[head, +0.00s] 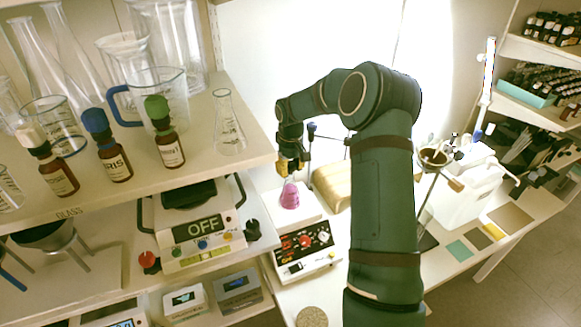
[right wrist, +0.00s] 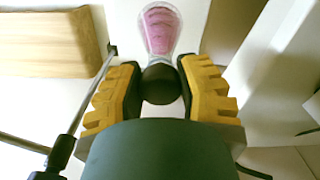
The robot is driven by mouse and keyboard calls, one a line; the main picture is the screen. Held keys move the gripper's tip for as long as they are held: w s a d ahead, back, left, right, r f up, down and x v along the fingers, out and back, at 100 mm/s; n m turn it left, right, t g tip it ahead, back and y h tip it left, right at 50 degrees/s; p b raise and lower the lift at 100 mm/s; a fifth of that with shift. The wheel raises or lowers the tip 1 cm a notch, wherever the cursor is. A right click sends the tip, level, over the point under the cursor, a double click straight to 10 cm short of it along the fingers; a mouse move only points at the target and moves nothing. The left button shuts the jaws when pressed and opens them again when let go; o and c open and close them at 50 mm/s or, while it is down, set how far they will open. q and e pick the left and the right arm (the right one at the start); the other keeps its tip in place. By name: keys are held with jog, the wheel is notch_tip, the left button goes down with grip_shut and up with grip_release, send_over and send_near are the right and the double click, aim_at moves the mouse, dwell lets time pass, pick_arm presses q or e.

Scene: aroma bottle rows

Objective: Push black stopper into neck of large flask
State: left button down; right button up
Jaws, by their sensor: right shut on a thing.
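My right gripper (head: 292,166) reaches down over a flask of pink liquid (head: 289,197), which stands on the white plate of a stirrer. In the right wrist view, the two yellow-padded fingers (right wrist: 160,88) are shut on a round black stopper (right wrist: 160,84). The pink flask (right wrist: 160,28) lies straight beyond the stopper, in line with it. The stopper is at or very near the flask's neck; I cannot tell whether it is inside. My left gripper is out of view.
The stirrer (head: 306,247) has red knobs on a black panel. A tan rounded block (head: 333,188) and a clamp stand's rod (right wrist: 90,100) are close by. Shelves at left hold dropper bottles and a clear flask (head: 229,125). A funnel (head: 433,158) stands right of my arm.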

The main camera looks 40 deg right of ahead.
jog(key=shift+f, duration=0.3)
jog(key=shift+f+b, duration=0.25)
jog(key=shift+b, duration=0.05)
jog(key=o, duration=1)
jog(key=shift+c, duration=0.2)
jog(key=shift+r, duration=0.1)
jog(key=shift+r+p, duration=2.4)
jog(key=shift+r, duration=1.1)
jog(key=shift+f, duration=0.1)
